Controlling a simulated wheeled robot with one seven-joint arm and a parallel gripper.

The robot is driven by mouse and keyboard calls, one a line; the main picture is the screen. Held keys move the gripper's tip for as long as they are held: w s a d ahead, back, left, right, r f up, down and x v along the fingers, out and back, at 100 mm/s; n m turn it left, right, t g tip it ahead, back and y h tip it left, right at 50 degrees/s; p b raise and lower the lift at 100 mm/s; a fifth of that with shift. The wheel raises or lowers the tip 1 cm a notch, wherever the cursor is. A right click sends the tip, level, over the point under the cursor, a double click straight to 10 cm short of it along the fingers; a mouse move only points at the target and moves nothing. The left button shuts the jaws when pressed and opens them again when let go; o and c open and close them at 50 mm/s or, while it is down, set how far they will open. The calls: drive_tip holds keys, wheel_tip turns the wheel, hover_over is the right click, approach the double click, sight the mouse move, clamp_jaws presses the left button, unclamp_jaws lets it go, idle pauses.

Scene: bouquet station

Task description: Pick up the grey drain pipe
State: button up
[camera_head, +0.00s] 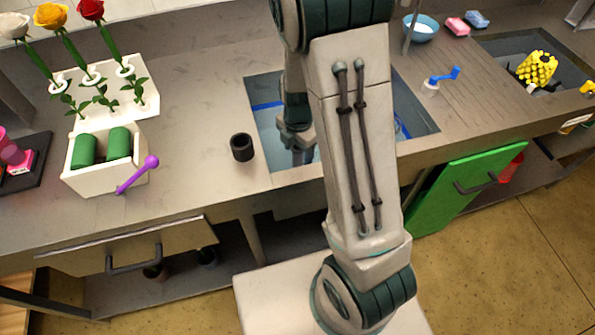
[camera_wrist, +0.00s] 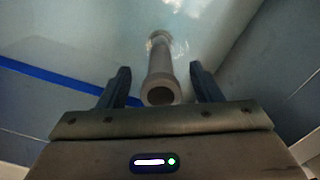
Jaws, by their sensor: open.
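In the wrist view, the grey drain pipe (camera_wrist: 160,62) points toward the camera with its round open end between the two dark fingers of my gripper (camera_wrist: 160,82). The gripper is open, with a gap on each side of the pipe. The pipe is over the pale blue floor of the sink (camera_head: 262,108). In the head view my arm covers most of the sink, and I cannot make out the pipe there. I cannot tell how deep the fingers reach around it.
A dark cup (camera_head: 242,148) stands left of the sink. A white box (camera_head: 103,178) with green cylinders, a purple stick (camera_head: 138,174) and a rack of roses (camera_head: 150,98) are further left. A blue bowl (camera_head: 421,29) and a blue-handled tool (camera_head: 440,78) lie right of my arm.

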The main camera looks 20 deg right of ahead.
drive_tip(key=shift+f, duration=1.7)
clamp_jaws()
drive_tip(key=shift+r, duration=0.1)
